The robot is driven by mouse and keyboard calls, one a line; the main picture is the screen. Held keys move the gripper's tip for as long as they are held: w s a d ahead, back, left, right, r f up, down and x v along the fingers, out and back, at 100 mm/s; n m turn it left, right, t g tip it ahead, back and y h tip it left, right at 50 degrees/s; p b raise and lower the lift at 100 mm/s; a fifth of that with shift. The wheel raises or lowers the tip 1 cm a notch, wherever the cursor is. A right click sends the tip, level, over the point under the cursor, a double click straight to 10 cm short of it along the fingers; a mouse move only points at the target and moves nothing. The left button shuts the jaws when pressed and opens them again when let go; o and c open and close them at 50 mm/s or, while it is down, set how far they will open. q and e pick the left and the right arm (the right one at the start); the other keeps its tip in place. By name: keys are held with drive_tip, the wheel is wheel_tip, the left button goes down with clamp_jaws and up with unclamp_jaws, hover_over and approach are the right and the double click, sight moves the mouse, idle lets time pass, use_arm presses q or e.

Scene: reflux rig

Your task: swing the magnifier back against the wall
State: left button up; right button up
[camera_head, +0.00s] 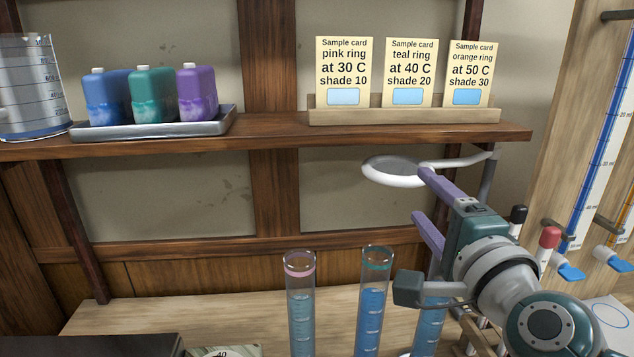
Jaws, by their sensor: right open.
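The magnifier (391,167) is a round lens in a thick white ring, hanging just below the shelf. Its curved white arm (460,161) runs right to a grey upright post (487,178) under the shelf's right end. My right gripper (420,195) is open and empty, with two purple fingers pointing up and left. The tip of its upper finger overlaps the right side of the ring in the picture; I cannot tell whether they touch. The lower finger is below the ring. My left gripper is out of view.
The shelf (270,141) bears a tray (150,128) of coloured bottles, a beaker (28,90) and sample cards (343,70). Tall cylinders with a pink ring (300,310) and a teal ring (371,300) stand below, close to my right gripper. Another cylinder (428,325) is partly hidden by it.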

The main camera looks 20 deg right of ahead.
sight(411, 186)
drive_tip(key=shift+b+x, duration=0.85)
drive_tip(key=shift+x, duration=2.2)
clamp_jaws()
drive_tip(key=shift+w+a+f+b, duration=0.1)
drive_tip(key=shift+w+b, duration=0.25)
drive_tip(key=shift+w, duration=0.3)
drive_tip(key=shift+w+a+f+b, duration=0.15)
drive_tip(key=shift+w+b, duration=0.2)
drive_tip(key=shift+w, duration=0.35)
drive_tip(key=shift+w+a, duration=0.15)
drive_tip(key=shift+w, duration=0.5)
drive_tip(key=shift+b, duration=0.3)
